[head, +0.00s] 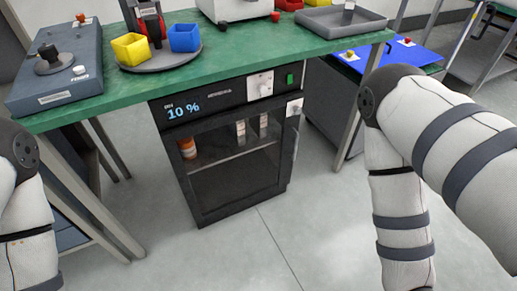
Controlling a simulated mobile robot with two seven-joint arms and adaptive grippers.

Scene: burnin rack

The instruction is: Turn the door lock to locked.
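A dark cabinet (190,217) with a glass-fronted door (235,175) stands under the green bench. The door looks shut. A small white plate with a knob (295,108) sits at the door's upper right corner and looks like the door lock; its setting is too small to read. My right arm reaches in at the right and bends down out of the bottom edge. My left arm shows only at the left edge. Neither gripper is in view.
The cabinet's top panel has a "10 %" display (183,109), a white dial plate (260,85) and a green switch (290,79). The green bench (225,62) overhangs it and carries yellow (131,49) and blue (185,38) bins. A bench leg (352,125) stands right of the lock. Floor in front is clear.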

